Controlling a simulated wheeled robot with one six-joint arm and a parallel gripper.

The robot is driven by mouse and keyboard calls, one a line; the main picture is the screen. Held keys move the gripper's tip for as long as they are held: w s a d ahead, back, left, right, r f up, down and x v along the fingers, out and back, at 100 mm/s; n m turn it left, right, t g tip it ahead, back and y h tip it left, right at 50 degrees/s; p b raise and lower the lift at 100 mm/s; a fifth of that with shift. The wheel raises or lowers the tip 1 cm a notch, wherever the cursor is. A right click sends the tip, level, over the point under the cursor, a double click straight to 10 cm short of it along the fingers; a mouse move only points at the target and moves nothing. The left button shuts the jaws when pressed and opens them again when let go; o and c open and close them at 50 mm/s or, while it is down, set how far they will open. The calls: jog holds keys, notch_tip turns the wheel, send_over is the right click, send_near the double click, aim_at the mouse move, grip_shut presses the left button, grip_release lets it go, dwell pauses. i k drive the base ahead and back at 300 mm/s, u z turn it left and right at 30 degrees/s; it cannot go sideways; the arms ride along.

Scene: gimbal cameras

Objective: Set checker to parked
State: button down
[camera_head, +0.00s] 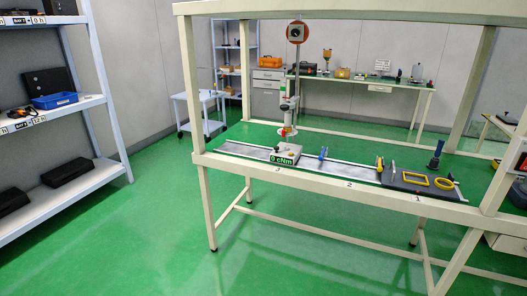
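The checker (286,153) appears to be the small pale block on the workbench, left of the bench's middle. A dark display (282,160) with green text "0 cNm" is at its front. A slim white upright tool (288,105) hangs above it from a round orange-brown disc (297,32) at the top beam. Its lower end is at or just above the block; I cannot tell whether they touch. No part marked "parked" is readable. I cannot make out my gripper in this view.
The green-topped workbench (250,135) carries a grey rail strip (335,170) with numbers along its front. A dark tray (395,180) with yellow rings lies at its right. Shelving (60,115) stands left. A cart (200,100) stands behind. Green floor in front is clear.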

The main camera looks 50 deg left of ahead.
aim_at(280, 154)
jog(key=u, duration=1.6)
jog(key=k, duration=0.4)
jog(key=u, duration=1.1)
jog(key=i, duration=1.2)
jog(key=z, duration=0.8)
jog(key=i, duration=0.35)
jog(key=z, duration=0.35)
